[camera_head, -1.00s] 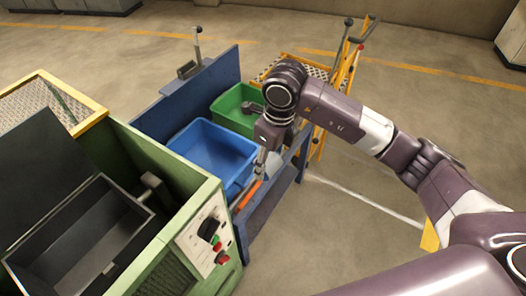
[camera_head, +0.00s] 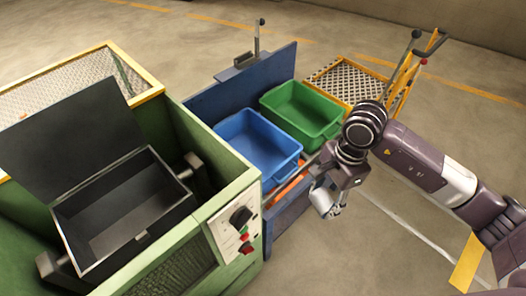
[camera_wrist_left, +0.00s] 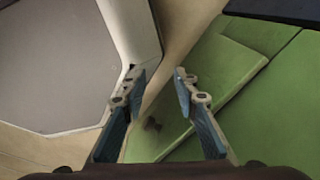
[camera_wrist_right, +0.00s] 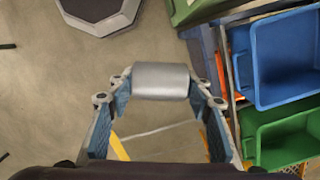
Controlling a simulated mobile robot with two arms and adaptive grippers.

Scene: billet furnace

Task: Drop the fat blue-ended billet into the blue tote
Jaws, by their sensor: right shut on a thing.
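My right gripper (camera_wrist_right: 160,88) is shut on a fat, short silver billet (camera_wrist_right: 160,78), gripped across its ends. The fingertips hide both end faces, so no blue end shows. In the head view, the right gripper (camera_head: 328,198) holds the billet in front of and to the right of the blue tote (camera_head: 258,143), outside it. The blue tote also shows in the right wrist view (camera_wrist_right: 280,58), right of the billet; it looks empty. My left gripper (camera_wrist_left: 158,78) is open and empty beside green panels; it is not in the head view.
A green tote (camera_head: 303,108) stands behind the blue one on the blue bench (camera_head: 228,97). An orange strip (camera_head: 287,190) runs along the bench front. The green furnace (camera_head: 215,190) with its open dark box stands left. A yellow-framed cart (camera_head: 350,80) stands behind.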

